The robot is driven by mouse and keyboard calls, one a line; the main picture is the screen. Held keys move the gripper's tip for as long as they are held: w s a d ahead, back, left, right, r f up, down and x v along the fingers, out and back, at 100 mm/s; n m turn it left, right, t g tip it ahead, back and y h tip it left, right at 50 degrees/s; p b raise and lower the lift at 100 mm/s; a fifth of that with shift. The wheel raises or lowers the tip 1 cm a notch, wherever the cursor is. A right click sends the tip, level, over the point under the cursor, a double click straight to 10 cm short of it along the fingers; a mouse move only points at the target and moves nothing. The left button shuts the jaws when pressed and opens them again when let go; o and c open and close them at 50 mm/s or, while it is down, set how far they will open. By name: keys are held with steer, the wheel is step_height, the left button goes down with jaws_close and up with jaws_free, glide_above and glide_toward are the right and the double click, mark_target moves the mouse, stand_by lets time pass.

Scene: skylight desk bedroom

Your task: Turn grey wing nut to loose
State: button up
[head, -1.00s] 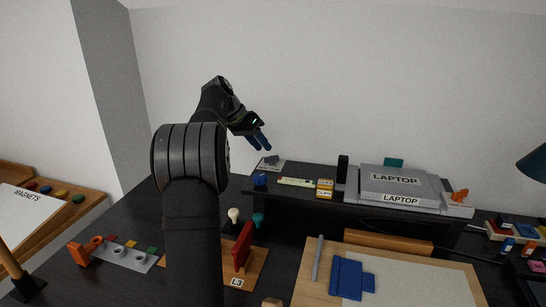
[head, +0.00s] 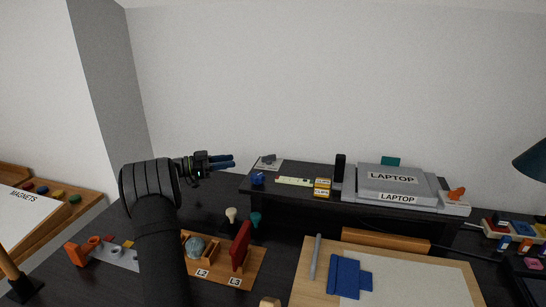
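A small dark grey piece, which looks like the grey wing nut (head: 268,158), sits on a light grey plate (head: 262,167) at the left end of the raised black shelf. It is too small to read its exact shape or any marking. My gripper (head: 234,161) is just left of the plate in the picture, roughly level, with its blue fingers pointing right. The two fingers show a narrow gap between them, and nothing is seen between them. A gap of wall shows between the fingertips and the wing nut.
The shelf (head: 300,202) also holds a blue item (head: 257,179), a clips box (head: 322,188), a black upright block (head: 340,167) and a laptop stand (head: 388,182). Below are a wooden L2/L3 board (head: 217,275) with a red upright panel and a desk board (head: 420,284).

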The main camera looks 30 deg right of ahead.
mark_target(273, 155)
steer(key=x, duration=1.6)
steer(key=shift+s+d, duration=0.1)
steer(key=shift+d, duration=0.1)
steer(key=shift+c, duration=0.4)
jaws_close()
